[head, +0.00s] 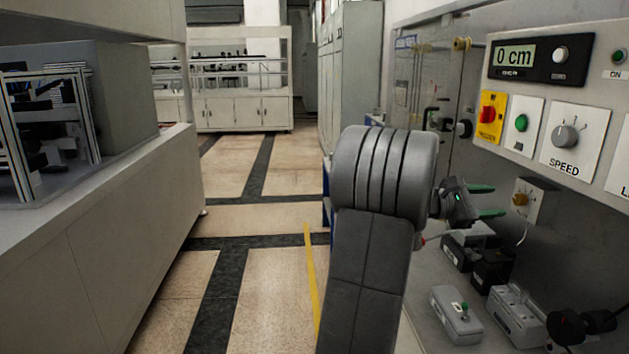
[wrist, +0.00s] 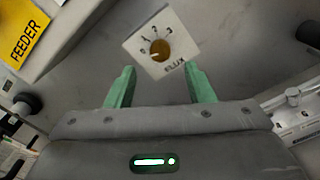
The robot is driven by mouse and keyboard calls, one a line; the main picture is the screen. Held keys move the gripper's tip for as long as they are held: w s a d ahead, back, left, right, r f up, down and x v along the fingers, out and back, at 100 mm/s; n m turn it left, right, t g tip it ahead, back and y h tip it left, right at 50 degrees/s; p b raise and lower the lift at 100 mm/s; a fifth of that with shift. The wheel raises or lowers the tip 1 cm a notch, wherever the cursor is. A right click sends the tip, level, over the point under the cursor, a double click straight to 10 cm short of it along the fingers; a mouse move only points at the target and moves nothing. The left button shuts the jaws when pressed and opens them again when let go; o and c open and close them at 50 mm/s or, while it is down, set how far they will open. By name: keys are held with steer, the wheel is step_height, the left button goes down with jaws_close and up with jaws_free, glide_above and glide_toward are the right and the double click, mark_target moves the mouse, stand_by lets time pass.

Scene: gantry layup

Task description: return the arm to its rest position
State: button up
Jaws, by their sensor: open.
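My gripper (head: 484,201) shows in the head view at the right, beyond my grey arm (head: 370,240), which stands in the middle of the picture. In the wrist view my gripper (wrist: 161,88) is open, with nothing between the fingers. The dial plate (wrist: 178,29), marked with numbers, lies ahead of the fingertips, and its knob (wrist: 161,50) is free of them. My arm hides part of the gripper's wrist side in the head view.
A control panel (head: 555,85) with a "0 cm" display, a red button on yellow, a green button and a SPEED knob is at the right. Grey boxes (head: 457,316) sit below the gripper. A long bench (head: 110,230) stands left, with open floor (head: 265,285) between.

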mark_target(517, 199)
steer(key=a, duration=0.8)
steer(key=d, duration=0.7)
steer(key=d+p, duration=0.1)
steer(key=d, duration=0.6)
steer(key=shift+w+d, duration=0.2)
steer(key=shift+d, duration=0.1)
steer(key=shift+a+f+m+b, duration=0.15)
steer(key=shift+m+b, duration=0.25)
steer(key=shift+m, duration=0.1)
steer(key=shift+a+m, duration=0.2)
steer(key=shift+m, duration=0.6)
steer(key=m, duration=0.6)
steer(key=shift+r, duration=0.2)
steer(key=m+p, duration=0.2)
steer(key=m, duration=0.2)
steer(key=shift+m, duration=0.4)
steer(key=m+p, duration=0.3)
steer(key=p, duration=0.1)
steer(key=shift+r, duration=0.1)
steer(key=shift+m+p, duration=0.45)
steer(key=shift+m, duration=0.25)
steer(key=shift+f, duration=0.2)
